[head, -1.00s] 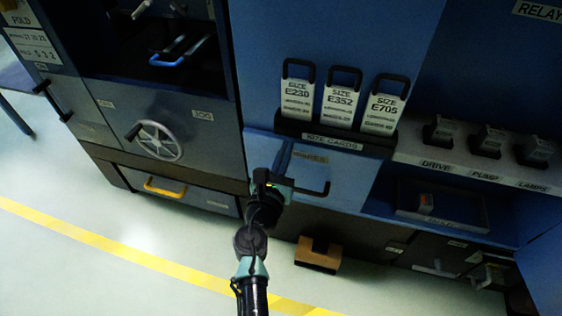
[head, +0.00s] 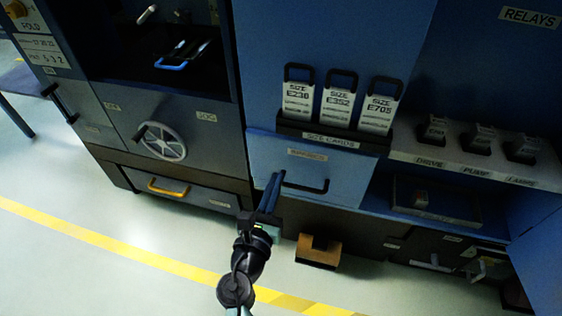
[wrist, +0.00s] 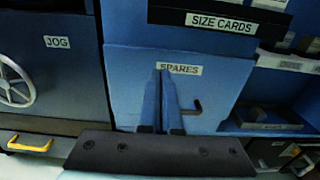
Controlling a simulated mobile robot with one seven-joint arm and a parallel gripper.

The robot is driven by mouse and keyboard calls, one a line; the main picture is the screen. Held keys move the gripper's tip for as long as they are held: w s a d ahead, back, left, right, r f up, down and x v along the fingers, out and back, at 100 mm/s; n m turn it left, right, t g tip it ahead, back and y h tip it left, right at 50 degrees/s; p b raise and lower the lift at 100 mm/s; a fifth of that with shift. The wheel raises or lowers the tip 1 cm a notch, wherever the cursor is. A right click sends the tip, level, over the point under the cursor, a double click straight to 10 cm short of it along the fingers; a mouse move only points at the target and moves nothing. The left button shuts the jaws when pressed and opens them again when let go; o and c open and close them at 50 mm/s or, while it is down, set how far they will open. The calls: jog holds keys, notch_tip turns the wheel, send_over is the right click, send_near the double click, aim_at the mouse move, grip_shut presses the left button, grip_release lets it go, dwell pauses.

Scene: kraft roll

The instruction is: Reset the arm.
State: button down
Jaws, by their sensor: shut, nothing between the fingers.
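My gripper (head: 277,176) shows in the head view in front of the blue SPARES drawer front (head: 265,153). Its two narrow fingers point up and lie together, empty. The drawer's dark handle (head: 308,189) is right of the fingers and is not gripped. In the wrist view the fingers hide part of the handle (wrist: 196,107).
Above the drawer is the SIZE CARDS rack (head: 330,138) with three white cards. A handwheel (head: 162,142) and a yellow-handled drawer (head: 190,190) are at left. A brown block (head: 318,252) stands at the cabinet's foot. Open floor (head: 90,265) lies in front.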

notch_tip(320, 180, up, 26)
jog(key=d+r+m+t+h, duration=0.1)
jog(key=d+m+t, duration=0.1)
jog(key=m, duration=1.7)
jog(key=s+a+r+m+t+y+p, duration=0.1)
jog(key=s+r+m+t+y, duration=0.25)
jog(key=r, duration=0.75)
jog(key=s+a+r+m+t+y+p, duration=0.1)
jog(key=s+r+m+t, duration=0.1)
jog(key=s+r+m, duration=0.6)
jog(key=s+a+r+m+t+y+p, duration=0.1)
jog(key=s+r+m+t+y, duration=0.2)
jog(key=r, duration=1)
notch_tip(320, 180, up, 27)
jog(key=n+p, duration=0.1)
jog(key=p, duration=2.7)
jog(key=shift+d+h, duration=0.15)
jog(key=shift+h, duration=0.3)
jog(key=shift+s+d, duration=0.1)
